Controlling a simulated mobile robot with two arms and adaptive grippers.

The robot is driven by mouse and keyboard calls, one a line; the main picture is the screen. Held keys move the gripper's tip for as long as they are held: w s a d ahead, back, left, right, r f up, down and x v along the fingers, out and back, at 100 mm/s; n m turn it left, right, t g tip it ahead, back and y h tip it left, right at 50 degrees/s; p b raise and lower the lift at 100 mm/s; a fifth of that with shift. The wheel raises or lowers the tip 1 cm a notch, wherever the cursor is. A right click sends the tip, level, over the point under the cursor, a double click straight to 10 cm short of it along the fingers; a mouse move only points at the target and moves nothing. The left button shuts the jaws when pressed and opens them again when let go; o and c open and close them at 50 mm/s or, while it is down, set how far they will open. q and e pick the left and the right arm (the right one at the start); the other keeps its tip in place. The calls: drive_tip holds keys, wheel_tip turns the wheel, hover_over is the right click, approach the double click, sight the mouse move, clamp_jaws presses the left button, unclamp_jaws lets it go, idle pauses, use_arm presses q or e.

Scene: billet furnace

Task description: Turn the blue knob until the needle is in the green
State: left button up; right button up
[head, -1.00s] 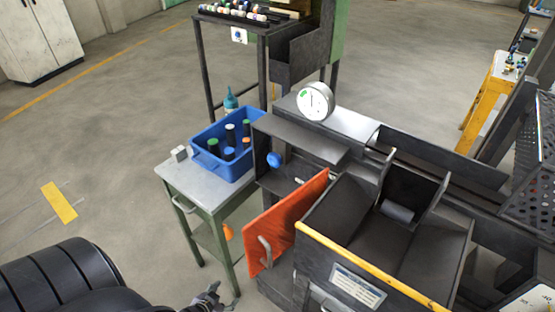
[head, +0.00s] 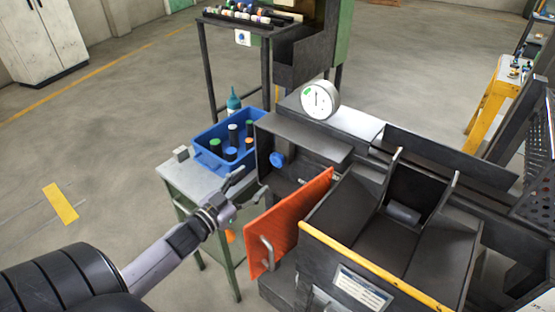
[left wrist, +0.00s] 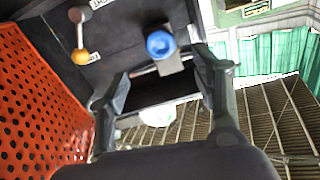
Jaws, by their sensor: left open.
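The round white gauge (head: 320,99) stands on top of the furnace. It has a green patch at the left of its dial, and its dark needle looks near upright, apart from the green. My left gripper (head: 252,186) is open and empty, in front of the knob and apart from it. It shows in the left wrist view (left wrist: 165,84) too. My right gripper is not in view.
An orange perforated panel (head: 290,222) with a handle stands right of my left gripper. A blue bin (head: 207,160) with several capped cylinders sits on a small side table (head: 178,168) at left.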

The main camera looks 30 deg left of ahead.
sight(275, 162)
use_arm(q)
drive_tip(key=w, duration=0.8)
drive_tip(key=w+d+p, duration=0.1)
drive_tip(key=w, duration=0.3)
drive_tip(key=shift+w, duration=0.1)
drive_tip(key=shift+c, duration=0.5)
drive_tip(key=c, duration=1.1)
